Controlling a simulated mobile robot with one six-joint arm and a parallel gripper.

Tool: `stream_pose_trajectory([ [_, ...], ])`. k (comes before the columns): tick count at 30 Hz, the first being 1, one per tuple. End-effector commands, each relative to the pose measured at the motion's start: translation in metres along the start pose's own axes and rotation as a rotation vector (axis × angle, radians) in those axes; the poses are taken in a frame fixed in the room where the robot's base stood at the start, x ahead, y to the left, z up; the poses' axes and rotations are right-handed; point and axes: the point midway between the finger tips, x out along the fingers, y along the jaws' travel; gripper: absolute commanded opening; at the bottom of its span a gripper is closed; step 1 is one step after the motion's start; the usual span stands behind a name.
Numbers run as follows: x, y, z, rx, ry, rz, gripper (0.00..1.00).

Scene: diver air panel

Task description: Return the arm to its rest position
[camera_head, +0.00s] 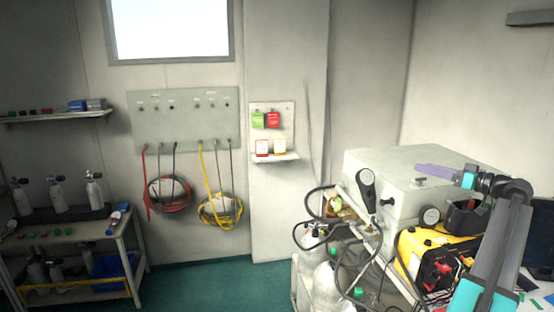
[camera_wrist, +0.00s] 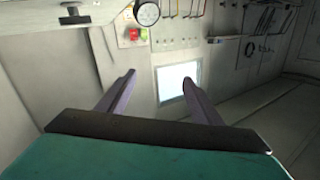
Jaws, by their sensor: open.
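My gripper (camera_head: 436,170) is above the top of the large grey box (camera_head: 400,165) at the right of the head view, its purple fingers pointing left. My arm rises from the lower right corner and bends at the elbow. In the wrist view, the two fingers of my gripper (camera_wrist: 159,81) stand wide apart with nothing between them. The head view does not clearly show whether the fingers touch the box top, but they seem to be over it.
A wall panel (camera_head: 185,120) with coiled hoses hangs at the back. A shelf rack (camera_head: 130,240) with cylinders stands left. Green floor (camera_head: 210,285) lies clear between.

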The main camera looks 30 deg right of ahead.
Motion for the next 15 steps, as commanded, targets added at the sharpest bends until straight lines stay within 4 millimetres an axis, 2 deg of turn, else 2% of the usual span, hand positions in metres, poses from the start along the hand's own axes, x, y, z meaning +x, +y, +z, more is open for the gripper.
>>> stream_pose_trajectory([
  [1,0.021,-0.004,0.023,0.015,-0.014,-0.024,0.59],
  [3,0.046,-0.009,0.047,0.034,-0.032,-0.052,0.59],
  [8,0.1,-0.025,0.105,0.074,-0.08,-0.111,0.59],
  [15,0.174,-0.059,0.194,0.13,-0.164,-0.194,0.59],
])
